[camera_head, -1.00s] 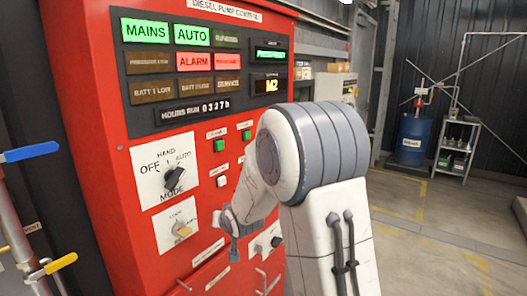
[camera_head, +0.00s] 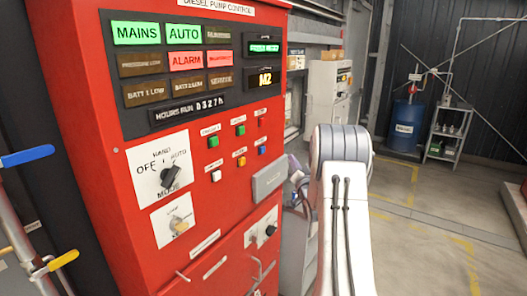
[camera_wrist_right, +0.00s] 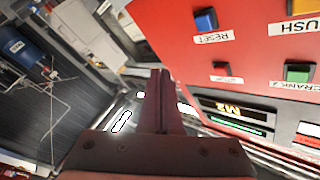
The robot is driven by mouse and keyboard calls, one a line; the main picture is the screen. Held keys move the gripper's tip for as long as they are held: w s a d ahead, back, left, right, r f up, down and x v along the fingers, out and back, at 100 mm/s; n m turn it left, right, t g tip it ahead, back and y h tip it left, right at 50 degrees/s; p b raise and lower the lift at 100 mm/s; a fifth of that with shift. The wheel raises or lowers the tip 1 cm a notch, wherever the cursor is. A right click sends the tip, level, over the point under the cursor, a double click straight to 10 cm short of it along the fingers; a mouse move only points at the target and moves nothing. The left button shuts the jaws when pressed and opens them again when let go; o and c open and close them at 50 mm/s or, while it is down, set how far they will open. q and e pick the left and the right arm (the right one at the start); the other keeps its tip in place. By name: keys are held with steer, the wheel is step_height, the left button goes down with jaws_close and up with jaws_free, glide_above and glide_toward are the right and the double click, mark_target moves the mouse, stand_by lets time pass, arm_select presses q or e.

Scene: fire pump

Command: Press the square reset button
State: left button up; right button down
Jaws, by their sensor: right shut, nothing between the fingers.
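The reset button is a blue square button (camera_wrist_right: 205,20) above a "RESET" label on the red panel in the right wrist view. In the head view it is the small blue button (camera_head: 262,150) at the right of the lower button row. My right gripper (camera_wrist_right: 161,78) is shut and empty. Its fingers point past the panel's edge, to the left of the button in the wrist view, and do not touch it. In the head view the right wrist is beside the panel's right edge, mostly hidden by my arm. My left gripper is not in view.
Near the reset button are an orange button (camera_head: 240,161), a white one (camera_head: 216,176) and green ones (camera_head: 240,131). A grey box (camera_head: 269,180) sits below on the panel. Valve pipes with a blue lever (camera_head: 28,153) stand at left. Open floor lies at right.

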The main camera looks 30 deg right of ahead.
mark_target(262, 150)
steer(key=w+a, duration=0.3)
steer(key=w, duration=0.5)
steer(key=shift+a, duration=0.25)
steer(key=shift+w, duration=0.1)
stand_by(1.8)
steer(key=shift+w+a, duration=0.15)
steer(key=shift+w, duration=0.25)
